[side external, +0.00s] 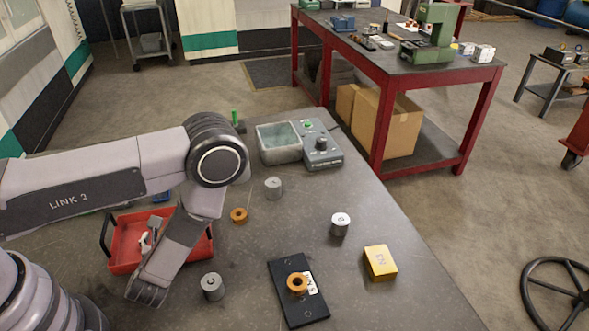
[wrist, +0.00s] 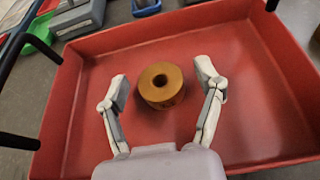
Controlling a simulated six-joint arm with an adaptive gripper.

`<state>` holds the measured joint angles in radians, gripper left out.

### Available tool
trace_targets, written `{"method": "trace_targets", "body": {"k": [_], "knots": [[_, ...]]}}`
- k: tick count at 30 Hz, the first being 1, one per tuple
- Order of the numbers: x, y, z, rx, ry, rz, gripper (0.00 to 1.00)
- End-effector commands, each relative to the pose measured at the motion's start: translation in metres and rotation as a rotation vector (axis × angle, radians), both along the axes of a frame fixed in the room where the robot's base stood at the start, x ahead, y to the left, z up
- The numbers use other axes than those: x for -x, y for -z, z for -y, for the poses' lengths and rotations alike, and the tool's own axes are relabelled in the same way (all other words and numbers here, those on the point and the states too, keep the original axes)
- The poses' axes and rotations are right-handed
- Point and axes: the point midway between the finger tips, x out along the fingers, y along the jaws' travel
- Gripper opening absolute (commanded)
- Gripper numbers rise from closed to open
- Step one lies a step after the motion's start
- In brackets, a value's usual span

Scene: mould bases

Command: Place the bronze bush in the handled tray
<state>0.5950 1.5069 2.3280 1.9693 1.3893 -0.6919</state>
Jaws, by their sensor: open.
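The handled tray is red with black handles; it shows in the wrist view (wrist: 255,110) and at the left in the side external view (side external: 122,262). A bronze bush (wrist: 161,92), a short ring with a centre hole, sits upright on the tray floor in the wrist view. My gripper (wrist: 163,80) is open, with one finger on each side of the bush and gaps between. In the side external view my gripper (side external: 148,239) is over the tray, partly hidden by my arm, and the bush in the tray is hidden.
Another bronze ring (side external: 239,215) lies on the table, and one sits on a black plate (side external: 290,315). Grey cylinders (side external: 340,225), a yellow block (side external: 380,262) and a grey device with a basin (side external: 322,150) stand around. The table's front right is clear.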

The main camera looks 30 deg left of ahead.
Motion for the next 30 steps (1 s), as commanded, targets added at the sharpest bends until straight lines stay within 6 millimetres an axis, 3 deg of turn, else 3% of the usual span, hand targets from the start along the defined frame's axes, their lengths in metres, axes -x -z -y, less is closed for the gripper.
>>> {"method": "trace_targets", "body": {"k": [5,15,23,26,30], "knots": [[0.002,-0.004,0.004,0.001,0.003,-0.001,0.68],[0.034,-0.023,0.036,0.001,0.007,0.001,0.68],[0.047,-0.034,0.049,0.004,-0.009,0.007,0.68],[0.042,-0.048,0.050,0.025,-0.063,0.044,0.68],[0.025,-0.100,0.044,0.098,-0.274,0.166,0.68]]}}
